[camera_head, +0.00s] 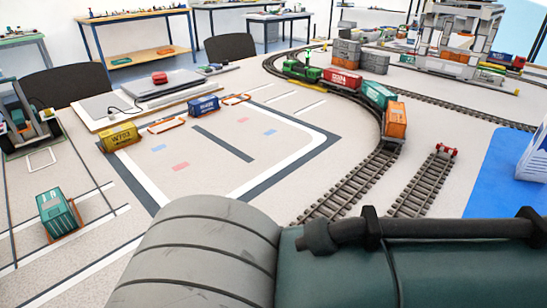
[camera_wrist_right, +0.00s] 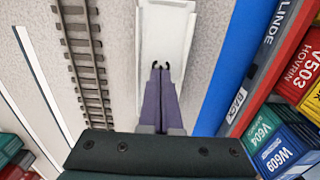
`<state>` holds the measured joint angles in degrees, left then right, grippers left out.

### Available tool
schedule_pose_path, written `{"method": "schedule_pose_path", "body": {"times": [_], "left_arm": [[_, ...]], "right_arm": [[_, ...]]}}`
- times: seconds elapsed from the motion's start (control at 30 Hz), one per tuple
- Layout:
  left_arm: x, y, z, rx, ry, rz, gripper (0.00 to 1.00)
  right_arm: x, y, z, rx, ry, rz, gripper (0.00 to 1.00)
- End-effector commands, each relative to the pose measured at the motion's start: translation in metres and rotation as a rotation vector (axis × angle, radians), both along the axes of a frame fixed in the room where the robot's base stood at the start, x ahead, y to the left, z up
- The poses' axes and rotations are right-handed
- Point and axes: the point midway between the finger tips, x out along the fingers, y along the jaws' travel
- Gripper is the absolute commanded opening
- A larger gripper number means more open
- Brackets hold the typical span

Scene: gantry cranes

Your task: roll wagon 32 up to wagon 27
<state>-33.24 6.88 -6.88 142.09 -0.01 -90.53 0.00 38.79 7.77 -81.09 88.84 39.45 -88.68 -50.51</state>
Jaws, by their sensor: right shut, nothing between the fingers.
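A train stands on the curved track (camera_head: 372,175) in the head view. It has a green locomotive (camera_head: 303,72), then wagons with a red container (camera_head: 343,80), a teal container (camera_head: 378,94) and an orange container (camera_head: 396,120) at the near end. No wagon numbers 32 or 27 are readable, so I cannot tell which wagons these are. My right gripper (camera_wrist_right: 160,67) shows in the right wrist view, shut and empty, above a white tray-like piece (camera_wrist_right: 165,30). No wagon shows near its fingertips. My left gripper is in neither view.
A straight siding (camera_head: 422,185) with a red buffer stop (camera_head: 446,150) lies right of the curve. Track (camera_wrist_right: 87,65) runs left of my right gripper. A blue mat (camera_head: 490,185) and stacked containers (camera_wrist_right: 285,130) lie right. My arm hides the near table.

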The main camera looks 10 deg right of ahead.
Motion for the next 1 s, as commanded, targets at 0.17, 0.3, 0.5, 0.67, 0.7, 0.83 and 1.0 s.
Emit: {"method": "schedule_pose_path", "body": {"times": [0.17, 0.3, 0.5, 0.67, 0.7, 0.83, 1.0], "left_arm": [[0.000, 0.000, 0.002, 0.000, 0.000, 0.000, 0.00], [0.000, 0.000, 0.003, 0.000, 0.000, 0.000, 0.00], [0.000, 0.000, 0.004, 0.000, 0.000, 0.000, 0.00], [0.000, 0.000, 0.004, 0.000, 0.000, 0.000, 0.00], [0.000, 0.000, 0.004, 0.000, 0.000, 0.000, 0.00], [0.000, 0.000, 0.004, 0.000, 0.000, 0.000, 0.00], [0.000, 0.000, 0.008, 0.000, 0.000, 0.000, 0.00]], "right_arm": [[-0.008, 0.008, 0.000, -0.002, 0.002, 0.001, 0.00], [-0.013, 0.015, 0.000, -0.001, 0.002, 0.001, 0.00], [-0.020, 0.024, -0.001, -0.001, 0.003, 0.001, 0.00], [-0.021, 0.025, -0.001, -0.003, 0.002, -0.001, 0.00], [-0.021, 0.025, -0.001, -0.003, 0.002, -0.001, 0.00], [-0.020, 0.025, -0.001, -0.003, 0.002, -0.001, 0.00], [-0.020, 0.025, 0.002, -0.003, 0.002, -0.001, 0.00]]}}
